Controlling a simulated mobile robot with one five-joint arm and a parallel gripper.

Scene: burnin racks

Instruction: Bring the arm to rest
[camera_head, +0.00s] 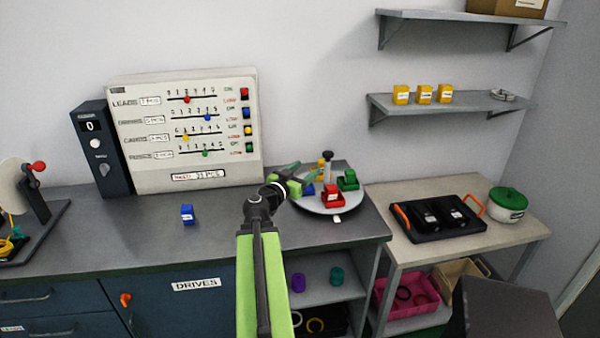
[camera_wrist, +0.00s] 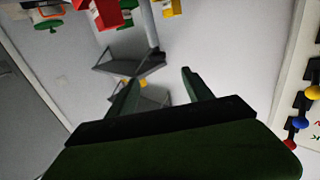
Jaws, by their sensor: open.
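My gripper (camera_head: 292,173) is at the end of my green arm, reaching over the dark workbench (camera_head: 150,235) at the left edge of a round turntable (camera_head: 318,208). In the wrist view my gripper (camera_wrist: 160,82) has its two green fingers apart with nothing between them. On the turntable are a red block (camera_head: 332,198), a green block (camera_head: 348,181) and a partly hidden blue block around a central post. The red block also shows at the top of the wrist view (camera_wrist: 103,14).
A blue block (camera_head: 187,214) stands alone on the bench. A panel with sliders (camera_head: 185,130) stands behind it. Wall shelves (camera_head: 450,102) hold yellow blocks. A side table (camera_head: 400,190) at right carries a black tray (camera_head: 440,235) and a green-lidded pot (camera_head: 507,204).

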